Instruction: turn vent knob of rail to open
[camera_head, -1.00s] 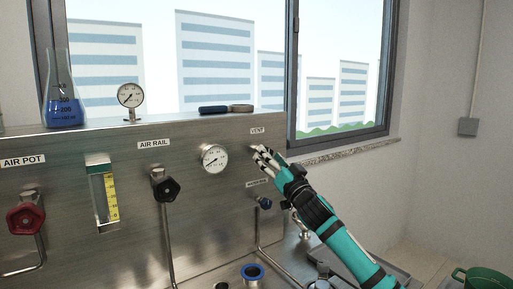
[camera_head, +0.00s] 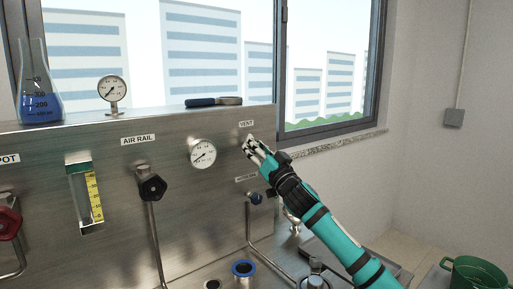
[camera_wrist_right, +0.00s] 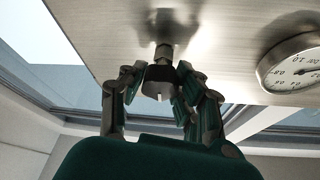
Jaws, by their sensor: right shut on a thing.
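The vent knob (camera_wrist_right: 158,74) is a small dark knob with a white mark on its face, on a metal stem from the steel panel (camera_head: 110,240). My right gripper (camera_wrist_right: 160,80) has its fingers on both sides of the knob and is shut on it. In the head view my right gripper (camera_head: 252,146) is at the panel just below the VENT label (camera_head: 246,124), and its fingers mostly hide the knob. My left gripper is not in view.
The AIR RAIL valve (camera_head: 152,187) is farther left. A flask (camera_head: 40,100) and a dark-handled tool (camera_head: 213,101) rest on the panel's top.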

